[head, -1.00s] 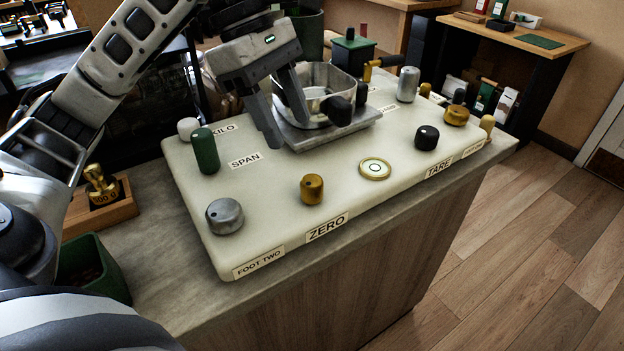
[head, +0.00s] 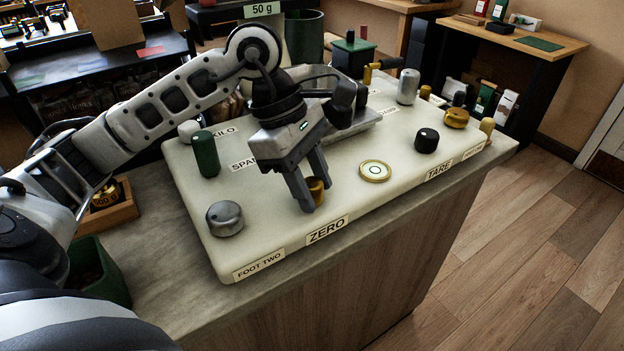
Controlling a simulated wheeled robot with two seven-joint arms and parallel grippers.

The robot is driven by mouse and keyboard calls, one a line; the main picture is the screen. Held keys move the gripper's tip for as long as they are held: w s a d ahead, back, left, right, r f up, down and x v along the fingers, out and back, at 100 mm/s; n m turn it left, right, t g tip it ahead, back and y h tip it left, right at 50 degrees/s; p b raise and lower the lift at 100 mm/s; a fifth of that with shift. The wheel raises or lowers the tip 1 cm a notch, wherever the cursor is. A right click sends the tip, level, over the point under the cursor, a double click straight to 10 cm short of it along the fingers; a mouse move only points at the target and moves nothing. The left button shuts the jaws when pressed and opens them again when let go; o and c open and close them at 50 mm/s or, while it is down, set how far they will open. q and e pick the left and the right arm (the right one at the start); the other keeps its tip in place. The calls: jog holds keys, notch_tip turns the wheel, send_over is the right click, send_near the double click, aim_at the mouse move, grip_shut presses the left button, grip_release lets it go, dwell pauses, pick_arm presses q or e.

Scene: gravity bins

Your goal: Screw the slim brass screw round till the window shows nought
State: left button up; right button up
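A slim brass screw (head: 316,189) stands on the pale top plate of the scale (head: 275,225), just behind the ZERO label (head: 327,229). My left gripper (head: 312,192) points down at this screw with a finger on either side of it. The near finger hides part of the screw, and I cannot tell whether the fingers press on it. No window with a reading can be made out. My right gripper is not in view.
A grey knob (head: 225,218) stands left of the screw, a green post (head: 205,153) behind it. A round brass-rimmed level (head: 375,171) and a black knob (head: 426,140) are to the right. My arm partly hides the pan area. Clear plate lies in front of the level.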

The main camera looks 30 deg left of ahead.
pick_arm(q)
jog(key=c, duration=0.6)
jog(key=shift+o, duration=0.2)
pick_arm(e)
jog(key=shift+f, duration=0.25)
pick_arm(q)
jog(key=shift+f+n+b, duration=0.1)
jog(key=shift+n+b, duration=0.5)
jog(key=shift+b, duration=0.05)
jog(key=shift+n+t+b, duration=0.45)
jog(key=shift+n+t, duration=0.05)
jog(key=shift+n, duration=0.2)
jog(key=shift+n+t+y+b, duration=0.45)
jog(key=shift+n+b, duration=0.25)
jog(key=shift+n, duration=0.8)
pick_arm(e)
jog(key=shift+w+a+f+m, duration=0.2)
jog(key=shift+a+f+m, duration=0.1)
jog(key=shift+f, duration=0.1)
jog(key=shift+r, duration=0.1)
pick_arm(q)
jog(key=o, duration=1)
